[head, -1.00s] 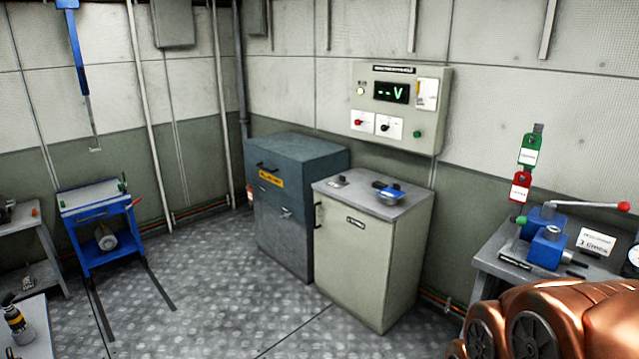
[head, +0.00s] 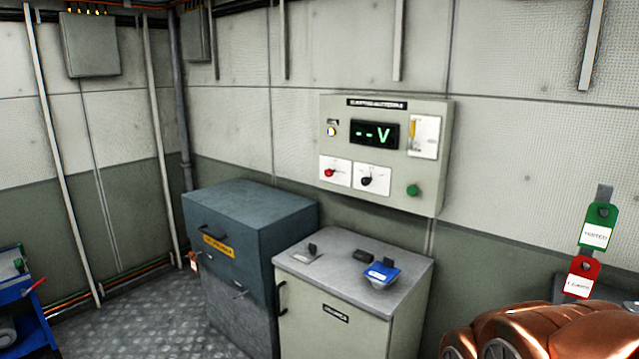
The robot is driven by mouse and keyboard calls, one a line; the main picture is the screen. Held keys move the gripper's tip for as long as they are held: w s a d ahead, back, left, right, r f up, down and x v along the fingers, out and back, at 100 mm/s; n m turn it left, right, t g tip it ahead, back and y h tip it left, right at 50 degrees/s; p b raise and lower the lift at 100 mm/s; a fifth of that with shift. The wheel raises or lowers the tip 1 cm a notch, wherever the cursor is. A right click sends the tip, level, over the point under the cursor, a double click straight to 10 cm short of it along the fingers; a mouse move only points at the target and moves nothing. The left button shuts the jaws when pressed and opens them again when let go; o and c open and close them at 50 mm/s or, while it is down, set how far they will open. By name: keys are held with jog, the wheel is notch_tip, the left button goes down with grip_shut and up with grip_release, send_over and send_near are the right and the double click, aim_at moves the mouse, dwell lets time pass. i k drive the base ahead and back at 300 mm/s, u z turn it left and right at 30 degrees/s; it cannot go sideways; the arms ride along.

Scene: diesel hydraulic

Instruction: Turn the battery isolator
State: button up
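A grey-green control panel (head: 386,152) hangs on the wall, with a title strip too small to read surely. It has a red rotary knob (head: 329,173) and a black rotary knob (head: 368,181), each on a white plate. I cannot tell from the lettering which control is the battery isolator. A display (head: 374,135) shows "--V" in green. A green button (head: 412,190) sits lower right, and a small lit lamp (head: 331,131) upper left. My copper-coloured arm (head: 545,332) fills the bottom right, apart from the panel. My gripper is not in view.
A pale cabinet (head: 330,330) with a blue-topped device (head: 381,272) on it stands below the panel. A dark blue-grey cabinet (head: 250,215) is to its left. Green (head: 597,226) and red (head: 582,276) tags stand at right.

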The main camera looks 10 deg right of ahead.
aim_at(329, 173)
jog(key=i, duration=1.25)
jog(key=u, duration=0.9)
jog(key=i, duration=0.8)
jog(key=u, duration=0.5)
